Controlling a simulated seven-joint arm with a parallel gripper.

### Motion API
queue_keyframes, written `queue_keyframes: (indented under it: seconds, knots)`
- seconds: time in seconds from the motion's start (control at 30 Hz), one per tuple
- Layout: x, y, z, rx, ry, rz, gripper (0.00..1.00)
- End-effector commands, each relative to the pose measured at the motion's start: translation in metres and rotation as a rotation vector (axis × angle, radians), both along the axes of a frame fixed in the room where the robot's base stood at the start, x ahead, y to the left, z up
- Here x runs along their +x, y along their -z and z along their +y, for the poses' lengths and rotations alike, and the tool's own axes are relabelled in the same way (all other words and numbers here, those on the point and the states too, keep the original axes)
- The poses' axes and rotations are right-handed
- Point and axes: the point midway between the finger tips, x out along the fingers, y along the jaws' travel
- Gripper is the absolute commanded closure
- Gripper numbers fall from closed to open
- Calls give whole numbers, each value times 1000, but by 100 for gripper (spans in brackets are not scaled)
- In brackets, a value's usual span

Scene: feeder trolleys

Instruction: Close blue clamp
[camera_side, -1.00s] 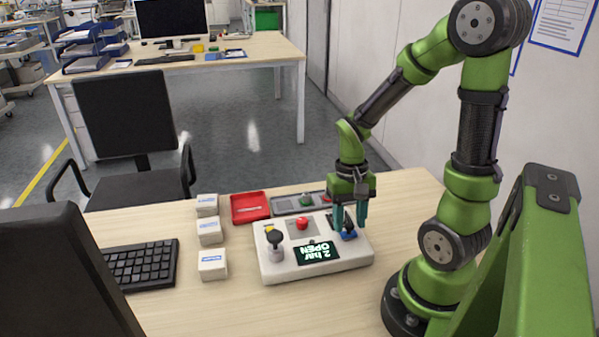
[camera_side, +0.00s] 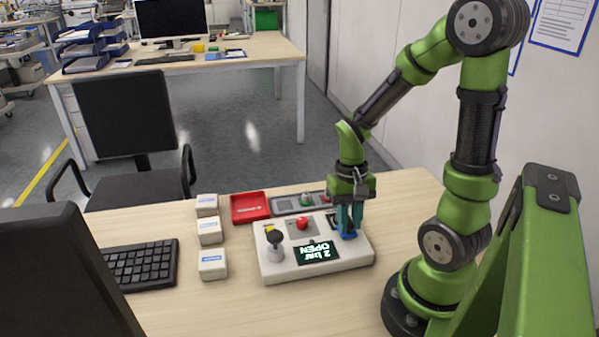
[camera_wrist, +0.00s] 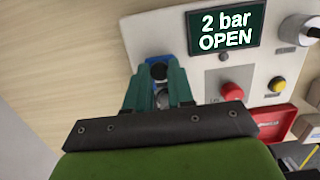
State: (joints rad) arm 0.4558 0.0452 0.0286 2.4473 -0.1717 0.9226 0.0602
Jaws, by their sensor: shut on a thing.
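The blue clamp (camera_side: 349,235) sits at the right end of a white control box (camera_side: 281,272), and only a little blue shows around my fingers. My gripper (camera_side: 347,230) points down over it, its teal fingers shut on the clamp. In the wrist view the fingers (camera_wrist: 160,85) close from both sides on a dark, round-ended part of the clamp, with a blue edge (camera_wrist: 149,62) behind. The display (camera_side: 318,252) on the box reads "2 bar OPEN"; it also shows in the wrist view (camera_wrist: 226,28).
Several small white boxes (camera_side: 211,264) and a keyboard (camera_side: 140,264) are to the left.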

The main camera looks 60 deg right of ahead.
Motion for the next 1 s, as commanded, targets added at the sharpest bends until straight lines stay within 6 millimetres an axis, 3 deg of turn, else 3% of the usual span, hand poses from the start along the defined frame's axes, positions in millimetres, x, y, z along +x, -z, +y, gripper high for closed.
queue_keyframes:
  seconds: [0.87,0.9,1.0]
  knots:
    - [24,-1,-24,-1,0,-1,94]
    - [25,-1,-25,-1,0,-2,74]
    - [24,-1,-24,-1,0,-2,59]
